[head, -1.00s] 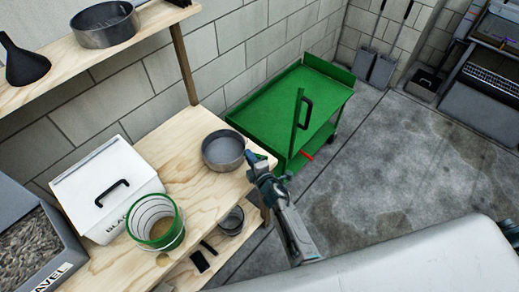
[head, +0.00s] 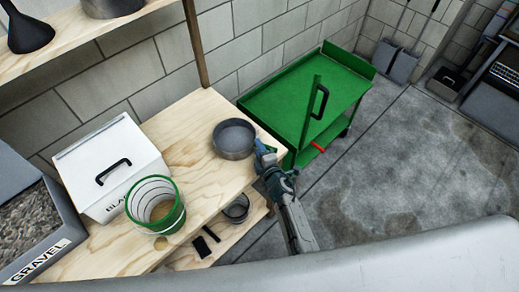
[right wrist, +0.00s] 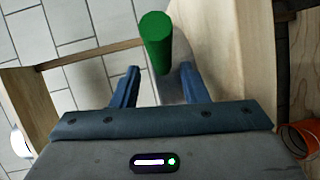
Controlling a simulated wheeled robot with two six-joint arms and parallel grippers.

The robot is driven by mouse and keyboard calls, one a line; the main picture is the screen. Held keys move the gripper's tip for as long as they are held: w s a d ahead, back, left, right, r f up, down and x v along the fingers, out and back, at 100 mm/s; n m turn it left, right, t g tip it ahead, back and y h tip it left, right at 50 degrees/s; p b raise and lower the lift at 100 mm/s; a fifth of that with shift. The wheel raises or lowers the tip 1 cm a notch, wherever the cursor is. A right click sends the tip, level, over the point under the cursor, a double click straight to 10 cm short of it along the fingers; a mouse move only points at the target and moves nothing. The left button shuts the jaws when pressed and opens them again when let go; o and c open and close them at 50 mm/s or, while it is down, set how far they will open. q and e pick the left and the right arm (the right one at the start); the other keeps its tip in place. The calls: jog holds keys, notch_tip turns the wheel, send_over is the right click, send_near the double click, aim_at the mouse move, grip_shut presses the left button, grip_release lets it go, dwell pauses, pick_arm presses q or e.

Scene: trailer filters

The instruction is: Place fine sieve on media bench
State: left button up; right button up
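A round grey metal pan, which looks like the sieve (head: 234,140), sits on the wooden bench (head: 190,125) near its right edge. Its mesh cannot be made out. My right gripper (head: 264,150) is at that edge, close beside the pan's right side; whether they touch cannot be told. In the right wrist view the gripper (right wrist: 158,82) has its two blue fingers apart. A green cylinder, like a handle (right wrist: 156,40), shows just beyond and between the fingertips, with a grey strip behind it. My left gripper is not in view.
A white lidded box (head: 108,165), a green-rimmed basket (head: 156,205) and a gravel bin (head: 40,235) stand to the left. A black funnel (head: 27,30) and another grey pan (head: 112,6) are on the upper shelf. A green cart (head: 310,95) stands behind the gripper.

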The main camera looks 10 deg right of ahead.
jog(key=shift+d, duration=0.15)
jog(key=p+v, duration=0.1)
jog(key=v, duration=1.1)
jog(key=shift+p, duration=0.3)
jog(key=s+d+f+m+g+h, duration=0.1)
jog(key=s+d+f+m+g, duration=0.1)
jog(key=s+d+f+m, duration=0.5)
jog(key=s+f+g+h, duration=0.1)
jog(key=s+f+g, duration=0.3)
jog(key=f, duration=0.7)
jog(key=s+d+f+m+g+h, duration=0.15)
jog(key=s+d+f+m, duration=0.25)
jog(key=s+f, duration=0.4)
jog(key=s+d+f+m+g, duration=0.2)
jog(key=s+d+f+m, duration=0.1)
jog(key=s, duration=0.4)
jog(key=s+d+f+m+g, duration=0.2)
jog(key=s+d+f, duration=0.1)
jog(key=s, duration=0.5)
jog(key=s+d+f+m+g+h, duration=0.1)
jog(key=s+d+f+m+g, duration=0.2)
jog(key=s+f, duration=0.2)
jog(key=s, duration=0.2)
jog(key=shift+s+d+f+m, duration=0.2)
jog(key=shift+s+f+m, duration=0.1)
jog(key=shift+f, duration=0.05)
